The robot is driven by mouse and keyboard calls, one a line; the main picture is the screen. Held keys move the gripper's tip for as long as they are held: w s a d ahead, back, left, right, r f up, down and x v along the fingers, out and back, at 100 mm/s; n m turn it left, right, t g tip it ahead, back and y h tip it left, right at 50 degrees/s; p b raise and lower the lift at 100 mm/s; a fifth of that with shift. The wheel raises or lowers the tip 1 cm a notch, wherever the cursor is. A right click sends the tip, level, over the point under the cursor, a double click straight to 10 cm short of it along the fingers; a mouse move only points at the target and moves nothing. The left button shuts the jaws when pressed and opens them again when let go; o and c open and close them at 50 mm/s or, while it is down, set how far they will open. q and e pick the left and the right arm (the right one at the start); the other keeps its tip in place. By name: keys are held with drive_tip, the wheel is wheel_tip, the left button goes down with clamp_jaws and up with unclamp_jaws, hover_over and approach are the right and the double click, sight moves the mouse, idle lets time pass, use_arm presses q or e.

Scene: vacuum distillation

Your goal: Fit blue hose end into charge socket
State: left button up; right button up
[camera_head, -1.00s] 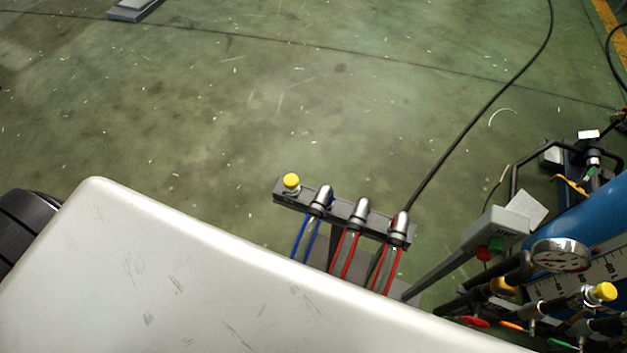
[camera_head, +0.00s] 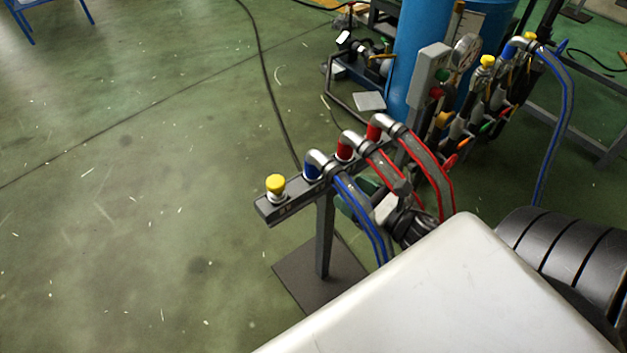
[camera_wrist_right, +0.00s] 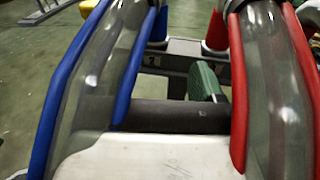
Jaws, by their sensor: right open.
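A blue hose end (camera_head: 312,166) with a metal elbow and blue collar sits on the grey rail of a stand. Its blue-striped hose (camera_head: 360,215) runs down toward me and shows at left in the right wrist view (camera_wrist_right: 95,85). My right gripper (camera_head: 368,197) is open and empty below the rail, partly behind the hoses. Its green finger (camera_wrist_right: 203,82) shows between the blue and red hoses in the wrist view. Another blue-striped hose (camera_head: 562,100) ends at the rig on the right. I cannot tell which fitting is the charge socket. My left gripper is out of view.
Two red-collared hose ends (camera_head: 345,147) stand beside the blue one on the rail (camera_head: 265,209). A yellow-capped post (camera_head: 276,187) is at its near left end. A blue tank (camera_head: 417,50) and yellow-capped fittings (camera_head: 487,63) stand behind.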

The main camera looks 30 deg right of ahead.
sight(319, 171)
drive_tip(key=shift+n, duration=0.8)
drive_tip(key=w, duration=0.1)
drive_tip(key=w+a, duration=0.1)
drive_tip(key=w, duration=0.1)
drive_tip(key=w+r, duration=0.1)
drive_tip(key=shift+w+a+r, duration=0.1)
drive_tip(key=shift+w+a, duration=0.25)
drive_tip(key=shift+a, duration=0.05)
drive_tip(key=shift+x, duration=2.95)
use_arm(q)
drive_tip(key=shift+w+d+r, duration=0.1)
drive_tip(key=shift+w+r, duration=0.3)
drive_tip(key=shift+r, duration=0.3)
use_arm(e)
drive_tip(key=shift+a, duration=0.15)
drive_tip(key=c, duration=1.2)
drive_tip(key=shift+c, duration=0.2)
